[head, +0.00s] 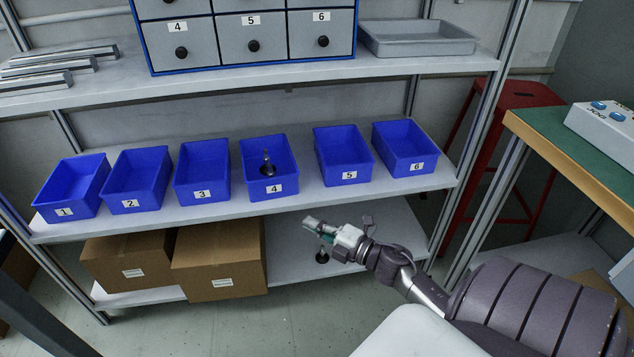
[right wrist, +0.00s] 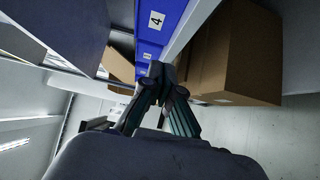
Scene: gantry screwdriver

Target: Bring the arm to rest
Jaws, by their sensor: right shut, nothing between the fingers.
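My right arm comes in from the lower right in the head view. Its gripper (head: 312,228) is in front of the shelf unit, below the front edge of the middle shelf, and points left. In the right wrist view the fingers (right wrist: 160,72) meet at their tips with nothing between them. Beyond the tips are a blue bin labelled 4 (right wrist: 150,22) and a cardboard box (right wrist: 235,50). My left gripper is not in view.
Blue bins stand in a row on the middle shelf (head: 385,198); bin 4 (head: 283,150) holds a dark upright object (head: 267,168). Cardboard boxes (head: 220,258) stand lower left. A green-topped table (head: 570,150) is at right.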

